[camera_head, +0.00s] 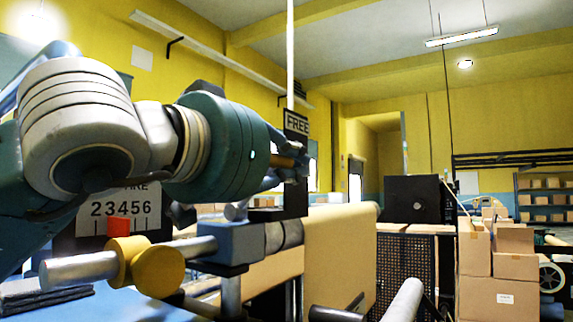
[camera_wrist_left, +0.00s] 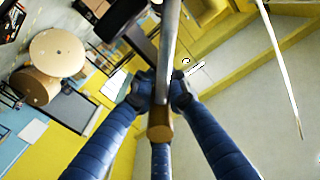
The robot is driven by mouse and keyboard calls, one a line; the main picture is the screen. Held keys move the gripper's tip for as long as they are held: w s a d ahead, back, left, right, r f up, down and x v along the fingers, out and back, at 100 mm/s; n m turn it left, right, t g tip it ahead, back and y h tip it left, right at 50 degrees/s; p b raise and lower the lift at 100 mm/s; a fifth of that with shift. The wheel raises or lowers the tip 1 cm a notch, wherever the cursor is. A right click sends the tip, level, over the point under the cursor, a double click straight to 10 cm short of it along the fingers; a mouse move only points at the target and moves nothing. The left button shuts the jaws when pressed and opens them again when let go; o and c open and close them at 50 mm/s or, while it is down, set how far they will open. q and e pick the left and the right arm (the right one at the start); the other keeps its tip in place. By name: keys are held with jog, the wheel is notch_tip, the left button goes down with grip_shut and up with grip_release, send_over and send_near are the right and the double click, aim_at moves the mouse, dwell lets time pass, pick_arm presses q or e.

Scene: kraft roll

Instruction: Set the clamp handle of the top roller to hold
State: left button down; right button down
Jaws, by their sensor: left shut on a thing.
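My left gripper (camera_head: 292,168) reaches in from the left and is shut beside a dark upright post with a FREE sign (camera_head: 297,122). Its fingers are around the clamp handle, whose orange-brown part (camera_head: 285,162) shows in the head view. In the left wrist view my left gripper (camera_wrist_left: 162,90) has a finger on each side of a grey bar (camera_wrist_left: 170,40), with a brown block (camera_wrist_left: 160,126) on it. The fingers hide part of the handle. No hold marking is readable. My right gripper is not in view.
Below my arm are a numbered scale (camera_head: 122,212) with a red pointer (camera_head: 118,228), a yellow knob (camera_head: 158,272) on a metal rod, and a blue block (camera_head: 232,243). Brown kraft paper (camera_head: 340,250) hangs right of these. Cartons (camera_head: 500,295) stand at the right.

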pick_arm(q)
jog(key=shift+s+d+f, duration=0.15)
jog(key=shift+d+f, duration=0.1)
jog(key=shift+f, duration=0.2)
jog(key=c, duration=1.7)
grip_release()
jog(key=shift+a, duration=0.1)
jog(key=shift+a+r, duration=0.1)
jog(key=shift+s, duration=0.1)
jog(key=v, duration=1.2)
